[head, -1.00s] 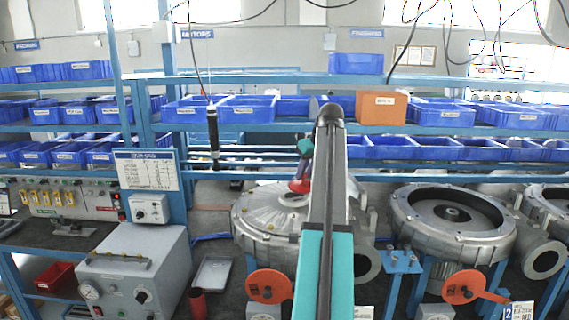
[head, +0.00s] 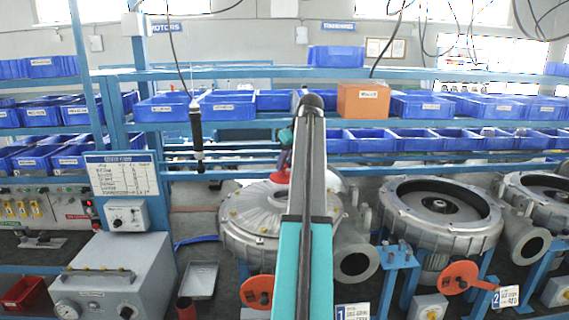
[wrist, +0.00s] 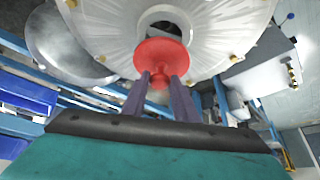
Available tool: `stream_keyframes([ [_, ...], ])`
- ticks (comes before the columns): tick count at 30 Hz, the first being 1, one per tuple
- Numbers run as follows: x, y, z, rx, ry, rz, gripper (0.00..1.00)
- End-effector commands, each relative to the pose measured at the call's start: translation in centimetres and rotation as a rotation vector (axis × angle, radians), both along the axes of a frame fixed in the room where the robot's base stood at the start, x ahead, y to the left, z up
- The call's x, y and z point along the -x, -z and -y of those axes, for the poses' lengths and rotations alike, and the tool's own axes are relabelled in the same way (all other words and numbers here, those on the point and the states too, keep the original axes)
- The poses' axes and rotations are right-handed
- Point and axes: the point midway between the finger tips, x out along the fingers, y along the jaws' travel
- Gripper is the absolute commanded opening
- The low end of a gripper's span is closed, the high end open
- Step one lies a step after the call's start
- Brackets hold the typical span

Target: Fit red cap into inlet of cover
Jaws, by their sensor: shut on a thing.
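The red cap (wrist: 160,58) is round with a flange and a small knob, and my gripper (wrist: 160,82) is shut on the knob. The silver cover (wrist: 215,45) shows in the wrist view with its round inlet (wrist: 166,18). The cap is in front of the inlet and hides its lower part; a gap to the cover cannot be judged there. In the head view the cap (head: 281,176) is over the upper part of the cover (head: 245,222), and my arm hides part of the cover's right side.
A second blower (head: 440,215) stands open to the right. A red-orange handwheel (head: 256,292) is in front of the cover. A grey box (head: 115,285) and a tray (head: 201,280) are at the left. A dark tool (head: 197,135) hangs on a cable behind.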

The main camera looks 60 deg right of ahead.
Motion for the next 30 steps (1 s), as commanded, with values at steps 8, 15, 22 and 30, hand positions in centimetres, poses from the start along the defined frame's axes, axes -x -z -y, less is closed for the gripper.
stream_keyframes([
  [8,0.1,0.8,-0.1,0.001,-0.005,0.001,0.03],
  [15,0.1,2.3,-0.1,0.001,-0.005,0.001,0.03],
  [22,0.2,3.8,-0.1,-0.001,-0.005,0.0,0.03],
  [30,0.2,4.8,0.0,0.001,-0.004,0.001,0.03],
])
